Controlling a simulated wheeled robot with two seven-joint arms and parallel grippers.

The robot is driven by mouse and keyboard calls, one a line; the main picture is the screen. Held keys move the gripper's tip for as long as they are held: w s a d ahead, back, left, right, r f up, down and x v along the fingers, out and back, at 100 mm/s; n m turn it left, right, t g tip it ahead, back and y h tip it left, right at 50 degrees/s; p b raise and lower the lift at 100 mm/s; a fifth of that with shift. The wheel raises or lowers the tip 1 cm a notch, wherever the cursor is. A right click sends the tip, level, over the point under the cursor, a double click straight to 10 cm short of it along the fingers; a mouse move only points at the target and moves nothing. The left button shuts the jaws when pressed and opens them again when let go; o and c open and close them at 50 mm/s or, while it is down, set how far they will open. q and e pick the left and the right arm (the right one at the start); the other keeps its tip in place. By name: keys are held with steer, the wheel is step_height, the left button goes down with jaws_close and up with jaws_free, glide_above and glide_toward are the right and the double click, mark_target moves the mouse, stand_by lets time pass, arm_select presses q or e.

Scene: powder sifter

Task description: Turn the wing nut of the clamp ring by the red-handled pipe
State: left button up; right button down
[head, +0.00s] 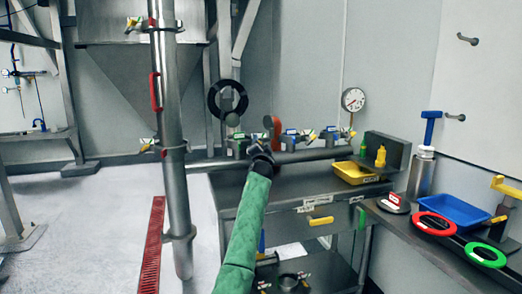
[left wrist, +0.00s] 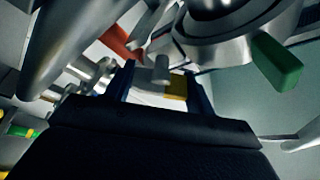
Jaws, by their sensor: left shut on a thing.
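A red handle (head: 272,123) stands up on the horizontal pipe (head: 310,155) above the steel bench. My left gripper (head: 262,150) reaches the pipe just below and left of this handle; its arm hides part of the pipe. In the left wrist view the two fingers (left wrist: 160,85) are shut on a small part of the clamp, apparently the wing nut (left wrist: 161,70), with a yellow piece (left wrist: 176,88) beside it. The red handle also shows there (left wrist: 120,42), up and left of the fingers. The exact contact is dark and partly hidden. My right gripper is out of view.
A vertical pipe (head: 170,80) with another red handle (head: 155,91) stands to the left. Several valves sit along the horizontal pipe, with a gauge (head: 353,99) at its right end. A yellow tray (head: 355,173) is on the bench. A blue tray (head: 455,210) and rings lie on the right table.

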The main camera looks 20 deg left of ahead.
arm_select(q)
steer(key=shift+f, duration=0.15)
stand_by(0.4)
steer(key=o, duration=1)
steer(key=shift+v, duration=3.85)
